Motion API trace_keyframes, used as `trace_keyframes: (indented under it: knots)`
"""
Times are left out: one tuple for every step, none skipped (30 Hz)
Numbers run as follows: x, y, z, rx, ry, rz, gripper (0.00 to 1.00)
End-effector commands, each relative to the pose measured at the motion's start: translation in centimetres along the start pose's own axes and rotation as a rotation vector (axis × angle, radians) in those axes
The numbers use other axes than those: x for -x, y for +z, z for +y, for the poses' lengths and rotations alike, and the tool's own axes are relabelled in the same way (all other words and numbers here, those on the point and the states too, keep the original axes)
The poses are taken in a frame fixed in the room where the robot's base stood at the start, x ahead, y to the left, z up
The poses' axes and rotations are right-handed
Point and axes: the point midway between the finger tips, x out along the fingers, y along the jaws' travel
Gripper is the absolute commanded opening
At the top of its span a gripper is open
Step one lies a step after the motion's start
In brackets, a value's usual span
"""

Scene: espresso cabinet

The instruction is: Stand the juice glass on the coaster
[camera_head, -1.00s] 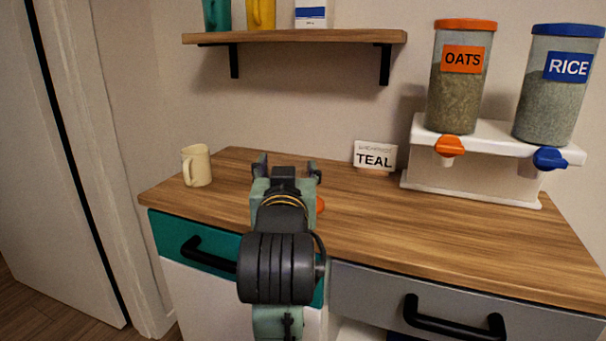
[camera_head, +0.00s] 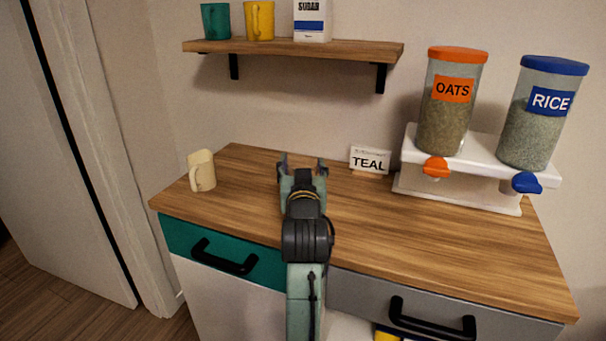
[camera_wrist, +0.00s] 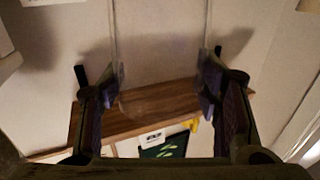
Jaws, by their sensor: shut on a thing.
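My gripper (camera_head: 303,165) is over the wooden counter near its back, fingers apart at the width of a glass. In the wrist view, a clear juice glass (camera_wrist: 160,70) shows faintly between the two fingers (camera_wrist: 160,95), as two straight side edges and a curved end. The gripper is shut on it. In the head view I cannot make the glass out against the wall and counter. No coaster can be made out; my arm covers part of the counter.
A cream mug (camera_head: 202,171) stands left on the counter (camera_head: 410,245). A TEAL card (camera_head: 370,160) stands at the back, with an oats and rice dispenser (camera_head: 460,195) to the right. A shelf (camera_head: 300,48) with mugs and a box hangs above. The counter's front right is clear.

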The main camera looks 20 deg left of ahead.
Motion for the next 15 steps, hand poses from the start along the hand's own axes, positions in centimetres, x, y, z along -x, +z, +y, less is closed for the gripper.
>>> trace_keyframes:
  knots:
    - [-0.3,-0.1,0.1,0.0,0.0,0.001,0.23]
    - [-0.3,0.1,0.1,0.0,0.0,0.0,0.23]
    - [-0.4,0.5,0.1,0.0,0.0,-0.001,0.23]
    - [-0.4,0.8,0.1,0.0,0.0,-0.001,0.23]
    - [-0.4,1.2,0.1,0.001,0.0,-0.003,0.23]
    - [-0.4,1.8,0.1,0.001,0.0,-0.003,0.23]
    - [-0.4,2.2,0.1,0.001,0.0,-0.004,0.23]
    - [-0.4,2.6,0.1,0.0,0.0,-0.003,0.23]
    - [-0.4,3.0,0.1,0.0,0.0,-0.002,0.23]
    - [-0.4,3.2,0.1,0.0,0.0,-0.002,0.23]
    - [-0.4,3.4,0.1,0.0,0.0,0.0,0.23]
    - [-0.3,3.4,0.1,0.0,0.0,0.002,0.23]
    - [-0.3,3.5,0.1,0.0,0.0,0.002,0.23]
    - [-0.3,3.5,0.1,0.0,0.0,0.003,0.23]
    - [-0.3,3.5,0.1,0.0,0.0,0.003,0.23]
